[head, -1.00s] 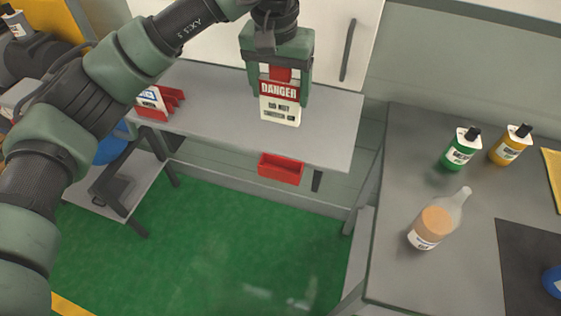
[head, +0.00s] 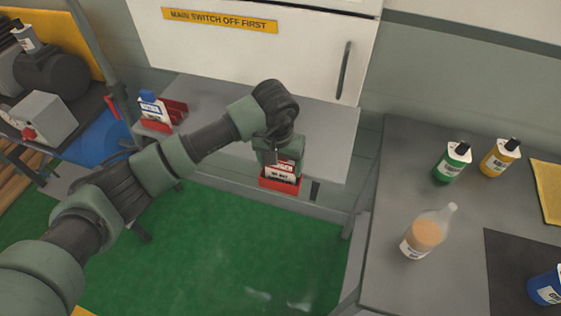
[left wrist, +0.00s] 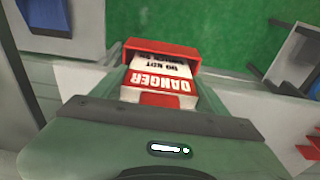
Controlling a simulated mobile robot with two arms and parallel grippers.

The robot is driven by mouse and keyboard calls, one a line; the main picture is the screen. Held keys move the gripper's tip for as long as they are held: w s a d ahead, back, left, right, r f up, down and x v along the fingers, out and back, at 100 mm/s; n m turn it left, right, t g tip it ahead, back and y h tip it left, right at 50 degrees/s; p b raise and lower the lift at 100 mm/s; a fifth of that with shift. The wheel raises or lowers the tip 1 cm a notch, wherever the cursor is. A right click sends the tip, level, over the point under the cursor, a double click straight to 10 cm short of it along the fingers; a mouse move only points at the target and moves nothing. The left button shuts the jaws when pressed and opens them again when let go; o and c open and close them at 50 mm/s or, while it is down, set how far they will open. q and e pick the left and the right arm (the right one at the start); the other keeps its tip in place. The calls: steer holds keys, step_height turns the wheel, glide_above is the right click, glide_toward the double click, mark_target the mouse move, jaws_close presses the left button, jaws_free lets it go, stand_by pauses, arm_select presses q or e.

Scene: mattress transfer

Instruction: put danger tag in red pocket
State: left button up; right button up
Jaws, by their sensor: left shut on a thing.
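The danger tag (head: 281,173) is white with a red band. My left gripper (head: 279,160) is shut on its upper end. The red pocket (head: 280,185) hangs on the front edge of the grey shelf. The tag's lower part is hidden behind the pocket's front wall, so its lower end appears to be inside the pocket. In the left wrist view the tag (left wrist: 160,84) points from the gripper fingers into the mouth of the red pocket (left wrist: 165,48). My right gripper is not in view.
The grey shelf (head: 325,135) holds a red rack (head: 175,108) with tags at its left. A cabinet labelled "MAIN SWITCH OFF FIRST" (head: 220,20) stands behind. A grey bench (head: 400,165) at right carries a green bottle (head: 452,162), a yellow bottle (head: 500,156) and a clear bottle (head: 425,232).

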arm_select(q)
steer(key=shift+f, duration=0.3)
steer(key=shift+f+b, duration=0.2)
steer(key=shift+b, duration=0.1)
steer(key=o, duration=1.4)
steer(key=shift+r, duration=0.1)
